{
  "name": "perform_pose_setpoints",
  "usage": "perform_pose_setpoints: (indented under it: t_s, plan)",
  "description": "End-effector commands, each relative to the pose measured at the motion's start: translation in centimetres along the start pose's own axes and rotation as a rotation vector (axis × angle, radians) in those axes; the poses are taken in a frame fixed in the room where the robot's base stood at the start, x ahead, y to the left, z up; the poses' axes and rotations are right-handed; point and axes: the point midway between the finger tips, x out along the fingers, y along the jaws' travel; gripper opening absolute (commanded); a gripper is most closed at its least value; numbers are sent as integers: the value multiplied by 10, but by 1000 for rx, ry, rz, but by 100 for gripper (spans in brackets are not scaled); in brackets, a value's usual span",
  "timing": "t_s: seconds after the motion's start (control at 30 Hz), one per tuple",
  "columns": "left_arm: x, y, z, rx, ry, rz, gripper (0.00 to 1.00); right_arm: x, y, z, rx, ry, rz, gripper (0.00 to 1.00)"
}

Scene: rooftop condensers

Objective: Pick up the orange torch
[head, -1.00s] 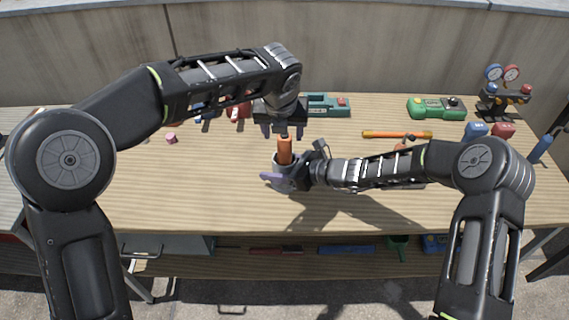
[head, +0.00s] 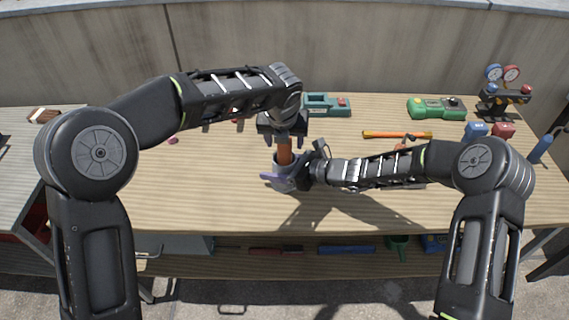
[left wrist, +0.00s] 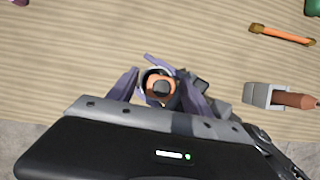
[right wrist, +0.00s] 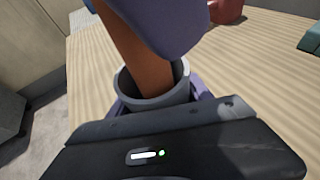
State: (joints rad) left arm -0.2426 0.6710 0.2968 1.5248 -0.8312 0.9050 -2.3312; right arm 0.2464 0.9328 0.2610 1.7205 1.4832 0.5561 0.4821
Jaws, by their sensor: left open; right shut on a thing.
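The orange torch (head: 284,152) stands upright in a grey cup (head: 280,168) at the middle of the bench. Its round end shows from above in the left wrist view (left wrist: 160,87). My left gripper (head: 284,141) is open, pointing down, with its purple fingers on either side of the torch's upper part. My right gripper (head: 287,180) is shut on the grey cup from the right. In the right wrist view the torch (right wrist: 138,52) rises out of the cup (right wrist: 150,100), and a left finger hides its upper part.
An orange rod with yellow ends (head: 397,135) lies right of the cup. A teal device (head: 327,104), a green meter (head: 436,108) and a gauge set (head: 507,91) stand toward the back. The front left of the bench is clear. A wall runs behind.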

Motion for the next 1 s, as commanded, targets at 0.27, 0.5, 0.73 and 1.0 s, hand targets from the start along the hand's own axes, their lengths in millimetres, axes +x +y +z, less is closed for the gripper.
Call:
perform_pose_setpoints:
  t_s: [0.27,0.5,0.73,1.0]
  plan:
    - [0,0,0,0,0,0,58,0,0,0,0,0,0,13]
    - [0,0,0,0,0,0,45,0,0,0,0,0,0,13]
    - [0,0,0,0,0,0,26,0,0,0,0,0,0,13]
    - [0,0,0,0,0,0,4,0,0,0,0,0,0,13]
